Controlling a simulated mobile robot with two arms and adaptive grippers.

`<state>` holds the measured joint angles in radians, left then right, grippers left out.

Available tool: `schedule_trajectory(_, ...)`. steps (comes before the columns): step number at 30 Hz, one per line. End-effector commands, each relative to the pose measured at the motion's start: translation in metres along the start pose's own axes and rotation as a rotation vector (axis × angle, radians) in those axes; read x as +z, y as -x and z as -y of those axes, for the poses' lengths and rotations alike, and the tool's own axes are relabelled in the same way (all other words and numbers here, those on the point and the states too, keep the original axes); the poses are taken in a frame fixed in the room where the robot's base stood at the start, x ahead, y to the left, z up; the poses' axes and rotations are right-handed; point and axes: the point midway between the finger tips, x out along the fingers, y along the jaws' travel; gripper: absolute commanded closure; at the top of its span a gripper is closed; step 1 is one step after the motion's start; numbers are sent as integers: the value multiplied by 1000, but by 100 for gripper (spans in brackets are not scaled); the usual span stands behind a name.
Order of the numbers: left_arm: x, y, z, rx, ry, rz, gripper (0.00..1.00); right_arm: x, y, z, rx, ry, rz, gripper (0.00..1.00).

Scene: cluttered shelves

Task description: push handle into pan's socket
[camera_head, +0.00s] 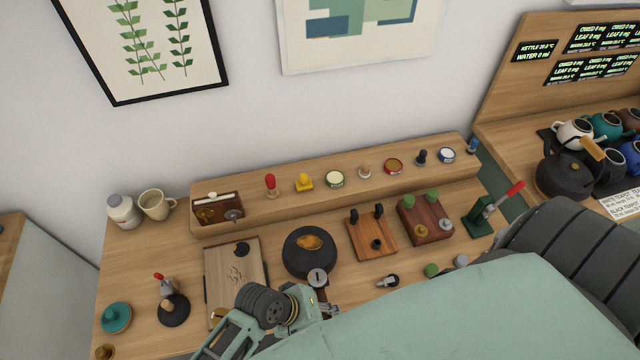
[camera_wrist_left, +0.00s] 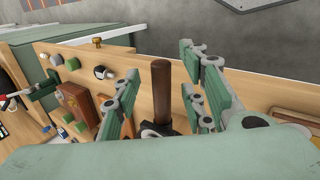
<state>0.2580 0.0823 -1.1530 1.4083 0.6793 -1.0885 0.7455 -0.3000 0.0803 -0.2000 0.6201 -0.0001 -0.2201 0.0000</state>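A black round pan (camera_head: 296,262) with an orange-brown patch inside sits on the wooden counter in the head view. A grey disc (camera_head: 318,278) is at its near edge; I cannot tell if this is the socket. In the left wrist view a dark brown handle (camera_wrist_left: 161,88) stands between the fingers of my left gripper (camera_wrist_left: 157,75), with visible gaps on both sides. Its lower end is near a dark part, partly hidden by my arm. My left gripper also shows in the head view (camera_head: 318,308), near the pan's front, its fingers mostly hidden. My right gripper is not seen.
A wooden board (camera_head: 232,285) lies left of the pan. Wooden blocks with knobs (camera_head: 371,236) and a green press with a red lever (camera_head: 480,217) stand to the right. A raised shelf (camera_head: 325,199) with several small items runs behind. My own green arm covers the front right.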

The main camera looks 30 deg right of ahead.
Motion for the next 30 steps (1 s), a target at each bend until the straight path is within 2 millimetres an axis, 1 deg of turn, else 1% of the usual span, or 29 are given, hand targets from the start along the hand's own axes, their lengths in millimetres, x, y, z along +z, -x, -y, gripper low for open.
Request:
schedule_trajectory(5, 0, 3, 1, -1, 1, 1, 61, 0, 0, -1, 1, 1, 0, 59)
schedule_trajectory(8, 0, 13, 1, 0, 1, -1, 61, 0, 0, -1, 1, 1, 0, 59)
schedule_trajectory(11, 0, 30, 1, 0, 0, -2, 61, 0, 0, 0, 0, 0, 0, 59)
schedule_trajectory(18, -1, 81, 0, 1, -1, -2, 61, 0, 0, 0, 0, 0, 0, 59)
schedule_trajectory(21, 0, 98, 1, -1, -1, -2, 61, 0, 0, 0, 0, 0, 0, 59)
schedule_trajectory(25, 0, 113, 0, 1, 0, -1, 61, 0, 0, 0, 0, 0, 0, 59)
schedule_trajectory(30, 0, 120, 0, -1, 0, 0, 61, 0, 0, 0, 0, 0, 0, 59)
